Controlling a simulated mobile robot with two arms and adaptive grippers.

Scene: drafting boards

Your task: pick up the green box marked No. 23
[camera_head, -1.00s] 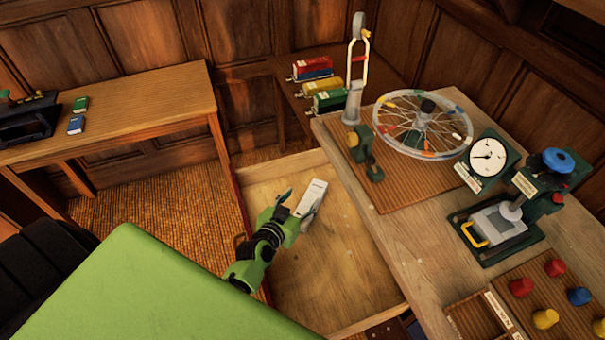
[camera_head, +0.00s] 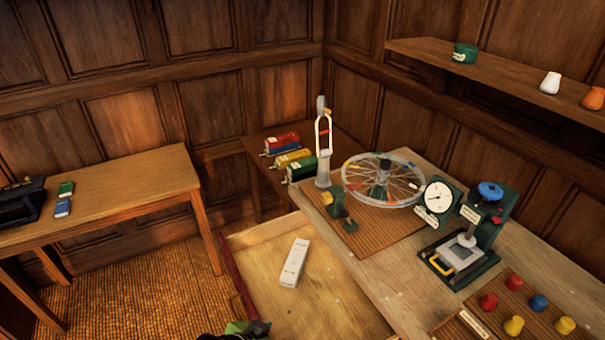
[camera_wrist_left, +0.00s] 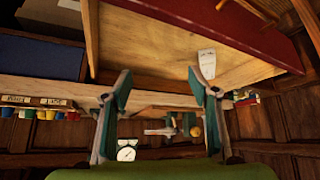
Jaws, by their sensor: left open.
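I cannot read No. 23 on anything. Green things in the head view are a labelled green box (camera_head: 302,168) on the low back table, a small green box (camera_head: 66,188) on the left table, and a green labelled item (camera_head: 465,53) on the wall shelf. My left gripper (camera_head: 246,328) is only partly in view at the bottom edge, by the open drawer (camera_head: 335,305). In the left wrist view its fingers (camera_wrist_left: 160,88) are spread and empty. A white box (camera_head: 294,262) lies in the drawer, apart from the gripper. My right gripper is not in view.
Red (camera_head: 281,142) and yellow (camera_head: 292,158) boxes stand beside the back-table green box. The workbench (camera_head: 385,270) holds a spoked wheel (camera_head: 383,180), a dial gauge (camera_head: 437,197) and a press (camera_head: 470,235). A small blue box (camera_head: 62,208) lies on the left table.

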